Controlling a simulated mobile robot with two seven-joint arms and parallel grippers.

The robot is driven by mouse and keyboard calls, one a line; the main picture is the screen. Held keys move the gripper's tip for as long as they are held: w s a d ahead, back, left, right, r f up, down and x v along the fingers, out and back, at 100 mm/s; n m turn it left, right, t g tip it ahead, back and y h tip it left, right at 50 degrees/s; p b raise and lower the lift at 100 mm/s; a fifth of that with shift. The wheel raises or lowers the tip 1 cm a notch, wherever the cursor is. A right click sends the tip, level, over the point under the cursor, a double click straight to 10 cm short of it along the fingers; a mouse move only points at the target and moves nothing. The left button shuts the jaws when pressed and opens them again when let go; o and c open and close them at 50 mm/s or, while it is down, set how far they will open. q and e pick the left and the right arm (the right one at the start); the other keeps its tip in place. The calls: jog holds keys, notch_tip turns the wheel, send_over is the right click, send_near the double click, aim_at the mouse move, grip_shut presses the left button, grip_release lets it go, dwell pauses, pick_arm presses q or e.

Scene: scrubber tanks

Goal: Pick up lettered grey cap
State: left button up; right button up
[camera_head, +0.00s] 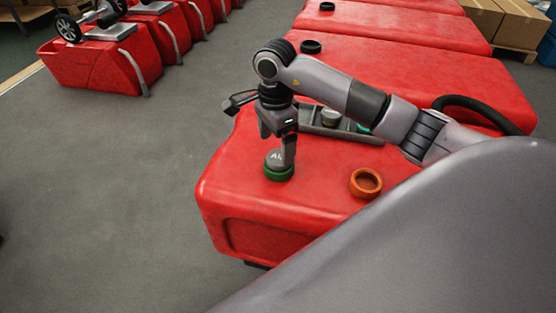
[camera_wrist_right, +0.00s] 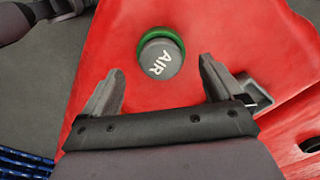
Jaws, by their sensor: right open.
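The grey cap (camera_wrist_right: 160,60) lettered "AIR" sits in a green ring on the red tank. In the head view the lettered cap (camera_head: 274,158) is near the tank's left side, partly hidden by a finger of my right gripper (camera_head: 284,155). My right gripper is open and points down at the cap. In the right wrist view the gripper's fingers (camera_wrist_right: 161,76) stand apart to the left and right of the cap, which shows between and slightly beyond their tips. I see no contact. My left gripper is not in view.
An orange ring (camera_head: 366,184) lies on the same tank (camera_head: 235,195), right of the cap. A grey tray (camera_head: 352,135) behind holds a grey piece (camera_head: 331,117) and a teal piece (camera_head: 362,128). More red tanks stand behind. Open floor (camera_head: 120,190) lies to the left.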

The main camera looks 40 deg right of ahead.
jog(key=f, duration=0.4)
jog(key=shift+d+f, duration=0.1)
jog(key=shift+d, duration=0.3)
jog(key=c, duration=1.3)
notch_tip(320, 180, up, 13)
notch_tip(320, 180, up, 7)
jog(key=p, duration=0.2)
send_over(279, 156)
jog(key=shift+r, duration=0.25)
jog(key=shift+r+p, duration=0.9)
jog(key=shift+r, duration=0.05)
jog(key=shift+r+p, duration=2.05)
jog(key=shift+r, duration=0.35)
